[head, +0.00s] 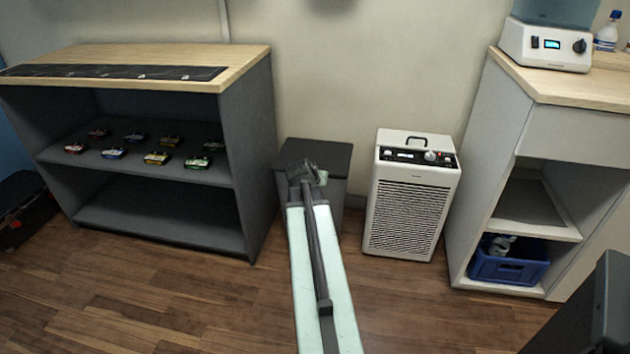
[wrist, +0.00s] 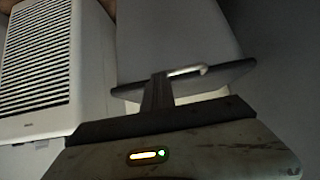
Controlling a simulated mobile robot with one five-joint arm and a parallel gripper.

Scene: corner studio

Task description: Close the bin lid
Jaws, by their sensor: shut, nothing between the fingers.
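The bin (head: 333,193) is a dark grey box against the wall, between the shelf unit and the white appliance. Its dark lid (head: 333,150) looks flat on top, with no clear gap in the head view. In the wrist view the bin body (wrist: 178,35) appears grey, with the dark lid edge (wrist: 225,76) crossing below it and a small pale bar (wrist: 188,71) at that edge. My gripper (wrist: 160,78) is shut and empty, with its fingers overlapping the lid edge; I cannot tell whether they touch. In the head view my arm hides part of the bin.
A white grilled appliance (head: 411,195) stands close to the bin's right; it also shows in the wrist view (wrist: 50,70). A white cabinet (head: 480,170) holds a blue crate (head: 510,270) at right. Wooden floor is open in front.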

